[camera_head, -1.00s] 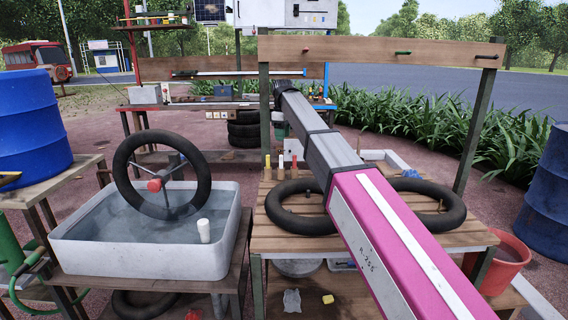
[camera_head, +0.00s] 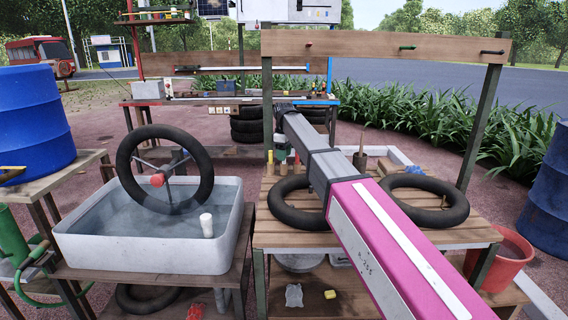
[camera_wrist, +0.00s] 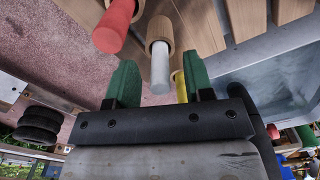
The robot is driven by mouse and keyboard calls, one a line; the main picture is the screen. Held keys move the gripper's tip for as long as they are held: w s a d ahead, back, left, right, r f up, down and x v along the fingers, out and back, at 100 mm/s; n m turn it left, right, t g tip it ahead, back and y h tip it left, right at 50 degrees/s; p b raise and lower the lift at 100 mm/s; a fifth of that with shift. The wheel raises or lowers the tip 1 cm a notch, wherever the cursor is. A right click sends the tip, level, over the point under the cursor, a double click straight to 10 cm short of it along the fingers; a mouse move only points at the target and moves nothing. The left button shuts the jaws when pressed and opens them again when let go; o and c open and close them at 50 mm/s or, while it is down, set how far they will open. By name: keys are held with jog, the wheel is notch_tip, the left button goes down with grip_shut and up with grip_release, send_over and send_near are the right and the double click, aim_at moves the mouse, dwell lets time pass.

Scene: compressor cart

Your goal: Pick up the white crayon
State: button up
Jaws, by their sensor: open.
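In the wrist view, the white crayon (camera_wrist: 160,72) stands out of a round wooden holder (camera_wrist: 160,28). My gripper (camera_wrist: 158,84) has two green fingertips, set apart with nothing held. The white crayon shows in the gap between them and touches neither; its exact depth between them is unclear. A red crayon (camera_wrist: 113,28) in its own holder is at the upper left. A yellow crayon (camera_wrist: 181,88) shows partly behind the right fingertip. In the head view, my arm's end is over the back left of the slatted wooden table (camera_head: 262,238), and the white crayon is hidden.
Two black tyre tubes lie on the table, the left one (camera_head: 287,218) and the right one (camera_head: 446,217), with my arm passing above between them. A grey water tub (camera_head: 150,255) with an upright wheel (camera_head: 128,165) stands to the left. A red bucket (camera_head: 510,262) stands at right.

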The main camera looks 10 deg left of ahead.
jog(key=shift+f, duration=0.15)
grip_shut()
